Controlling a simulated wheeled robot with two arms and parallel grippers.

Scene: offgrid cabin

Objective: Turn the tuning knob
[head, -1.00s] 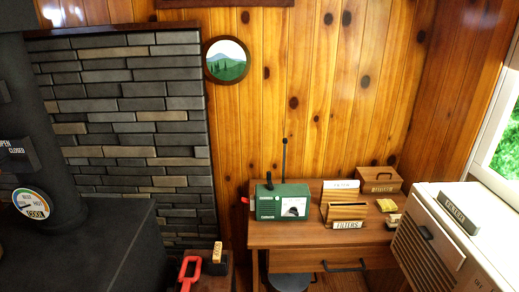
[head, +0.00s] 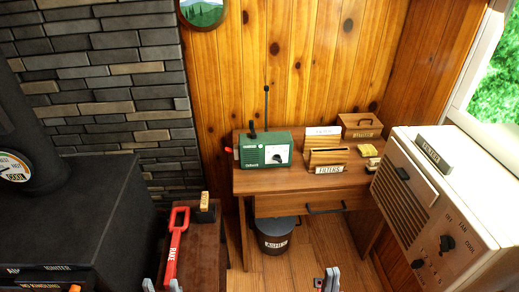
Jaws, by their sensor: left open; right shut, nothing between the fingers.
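A green radio (head: 265,151) stands on the wooden desk, with a raised antenna and a black handle on top. Its front has a pale dial face (head: 279,150) with a small dark shape low on it; I cannot tell for sure whether that is the tuning knob. A red part sticks out at the radio's left side. My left gripper (head: 162,285) is open and empty at the bottom edge, fingertips apart. My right gripper (head: 328,280) is shut and empty at the bottom edge, right of centre. Both are well short of the radio.
The desk (head: 250,184) also holds a filters box (head: 328,160) and a wooden case (head: 360,125). A white cooler unit (head: 440,200) with knobs stands right. A bucket (head: 278,236) sits under the desk.

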